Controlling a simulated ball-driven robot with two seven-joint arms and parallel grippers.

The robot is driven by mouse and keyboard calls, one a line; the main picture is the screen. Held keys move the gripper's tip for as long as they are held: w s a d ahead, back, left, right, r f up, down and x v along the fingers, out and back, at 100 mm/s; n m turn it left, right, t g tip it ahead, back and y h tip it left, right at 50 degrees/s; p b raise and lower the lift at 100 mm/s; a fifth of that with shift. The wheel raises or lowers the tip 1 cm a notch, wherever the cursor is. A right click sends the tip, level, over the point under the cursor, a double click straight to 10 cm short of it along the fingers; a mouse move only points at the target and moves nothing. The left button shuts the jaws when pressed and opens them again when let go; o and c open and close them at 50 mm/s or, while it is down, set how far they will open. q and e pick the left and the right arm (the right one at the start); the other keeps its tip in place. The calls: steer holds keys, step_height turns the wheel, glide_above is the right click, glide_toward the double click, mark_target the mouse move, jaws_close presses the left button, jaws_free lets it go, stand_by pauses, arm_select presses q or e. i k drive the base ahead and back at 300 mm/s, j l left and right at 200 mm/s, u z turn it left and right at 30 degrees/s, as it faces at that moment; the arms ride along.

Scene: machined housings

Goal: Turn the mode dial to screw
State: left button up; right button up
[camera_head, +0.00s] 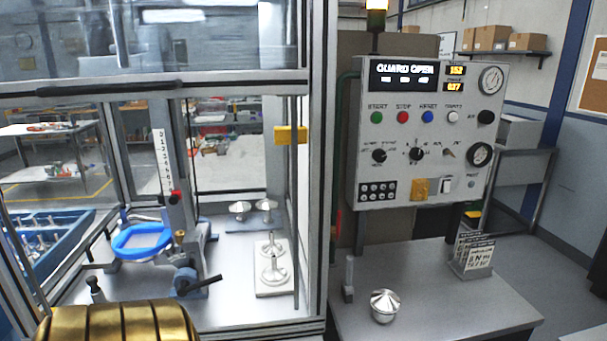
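The grey control panel (425,133) stands right of the guarded machine. Its lower row carries a black rotary dial (379,155) at the left and another black dial with a white pointer mark (416,154) right of it. Small labels surround both dials. They are too small to read, so I cannot tell which dial is the mode dial or what it points to. The display (404,73) reads GUARD OPEN. Neither gripper shows in the head view, and nothing touches the dials.
Green, red, blue and white buttons run above the dials. A yellow switch plate (420,188) sits below them. The machine's frame post (317,160) stands left of the panel. A metal domed part (384,305) and a sign holder (473,254) stand on the bench (430,310) below.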

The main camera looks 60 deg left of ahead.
mark_target(378, 156)
steer(key=u, duration=1.4)
steer(key=l, duration=0.4)
steer(key=i+l+z, duration=0.1)
steer(key=l, duration=0.3)
